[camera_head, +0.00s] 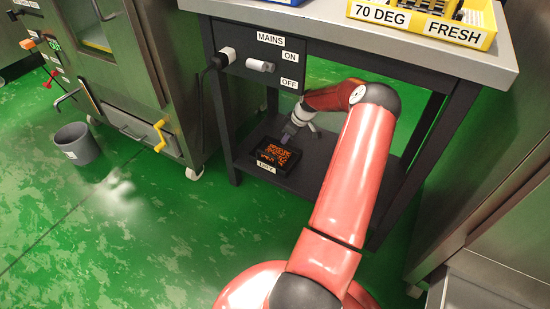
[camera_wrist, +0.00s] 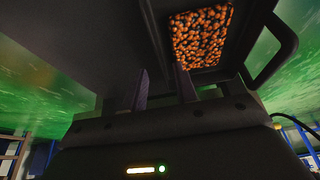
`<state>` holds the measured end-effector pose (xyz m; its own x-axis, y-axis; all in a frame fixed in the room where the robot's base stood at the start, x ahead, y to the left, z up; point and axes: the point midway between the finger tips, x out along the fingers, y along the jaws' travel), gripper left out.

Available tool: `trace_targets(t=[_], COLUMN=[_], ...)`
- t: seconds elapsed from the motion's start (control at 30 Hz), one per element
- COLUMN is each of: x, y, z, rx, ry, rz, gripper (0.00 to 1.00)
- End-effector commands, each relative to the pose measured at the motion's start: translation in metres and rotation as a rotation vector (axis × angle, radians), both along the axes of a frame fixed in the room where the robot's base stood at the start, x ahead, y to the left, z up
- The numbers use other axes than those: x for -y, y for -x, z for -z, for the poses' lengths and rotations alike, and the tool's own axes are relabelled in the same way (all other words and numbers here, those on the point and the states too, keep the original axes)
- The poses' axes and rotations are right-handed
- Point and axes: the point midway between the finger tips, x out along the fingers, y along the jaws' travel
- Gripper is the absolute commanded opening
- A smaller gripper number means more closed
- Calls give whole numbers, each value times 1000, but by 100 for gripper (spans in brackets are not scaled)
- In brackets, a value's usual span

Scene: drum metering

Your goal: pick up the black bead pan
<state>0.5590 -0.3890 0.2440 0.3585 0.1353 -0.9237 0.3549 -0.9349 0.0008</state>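The black bead pan (camera_head: 282,170) sits on the lower shelf of the dark table, with orange beads (camera_head: 277,154) in it and a white label on its front. In the wrist view the pan (camera_wrist: 248,40) is at the upper right, with its beads and a loop-shaped handle (camera_wrist: 284,50) showing. My gripper (camera_head: 287,138) reaches down at the pan's back edge. In the wrist view its two fingers (camera_wrist: 162,78) stand apart, the right one close to the pan's edge. I see nothing clearly held between them. Whether a finger touches the pan I cannot tell.
The table top (camera_head: 330,32) is above my forearm, with a yellow tray (camera_head: 480,38) on it. A MAINS switch panel (camera_head: 262,55) hangs under its front. Table legs flank the shelf (camera_head: 310,175). A grey bucket (camera_head: 78,145) stands on the green floor at left.

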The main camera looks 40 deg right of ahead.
Motion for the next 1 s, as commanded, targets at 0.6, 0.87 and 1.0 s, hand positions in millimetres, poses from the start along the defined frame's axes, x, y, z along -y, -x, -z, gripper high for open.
trace_targets(t=[0.6, 0.87, 1.0], x=[-6, -6, -6], y=[-17, -17, -17], z=[36, 36, 35], rx=[0, 0, 1], ry=[-1, -1, 0], rz=[0, 0, 0], gripper=[13, 0, 0])
